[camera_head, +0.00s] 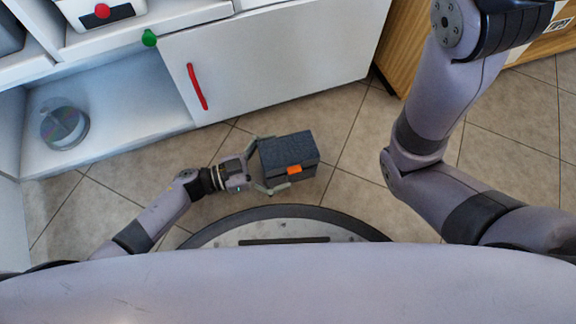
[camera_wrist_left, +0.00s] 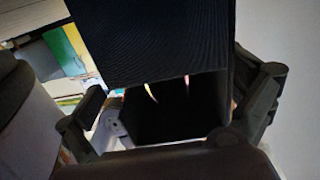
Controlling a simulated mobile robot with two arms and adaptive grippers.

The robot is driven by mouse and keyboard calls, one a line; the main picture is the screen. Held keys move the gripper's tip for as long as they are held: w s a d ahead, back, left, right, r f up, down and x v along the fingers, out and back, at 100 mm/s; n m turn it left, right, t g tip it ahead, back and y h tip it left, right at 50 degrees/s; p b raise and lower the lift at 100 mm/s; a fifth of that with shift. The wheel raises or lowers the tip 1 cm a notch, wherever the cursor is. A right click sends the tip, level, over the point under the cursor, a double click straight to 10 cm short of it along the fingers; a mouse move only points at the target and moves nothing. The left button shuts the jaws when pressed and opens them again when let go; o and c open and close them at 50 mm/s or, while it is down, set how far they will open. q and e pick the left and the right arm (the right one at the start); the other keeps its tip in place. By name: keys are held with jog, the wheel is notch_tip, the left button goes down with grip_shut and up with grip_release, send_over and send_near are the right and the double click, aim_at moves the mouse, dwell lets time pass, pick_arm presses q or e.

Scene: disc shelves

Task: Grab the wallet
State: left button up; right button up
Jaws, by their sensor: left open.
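The wallet (camera_head: 288,148) appears as a dark blue-grey, box-like thing with an orange tab, below the white cabinet and over the tiled floor. My left gripper (camera_head: 268,165) is open beside it, with one finger along its far side and one along its near side. In the left wrist view the wallet (camera_wrist_left: 150,45) fills the middle as a dark ribbed block between the spread fingers of the left gripper (camera_wrist_left: 172,108). Whether either finger touches it I cannot tell. My right arm crosses the right of the head view, but its gripper is out of view.
A white cabinet door (camera_head: 270,60) with a red handle (camera_head: 197,87) stands behind. A disc spindle (camera_head: 65,125) sits on the low shelf at left. A wooden cabinet (camera_head: 405,45) is at the upper right. Tiled floor (camera_head: 350,145) is clear right of the wallet.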

pick_arm(q)
jog(key=shift+w+d, duration=0.2)
jog(key=shift+d, duration=0.45)
jog(key=shift+c, duration=0.5)
jog(key=c, duration=1.7)
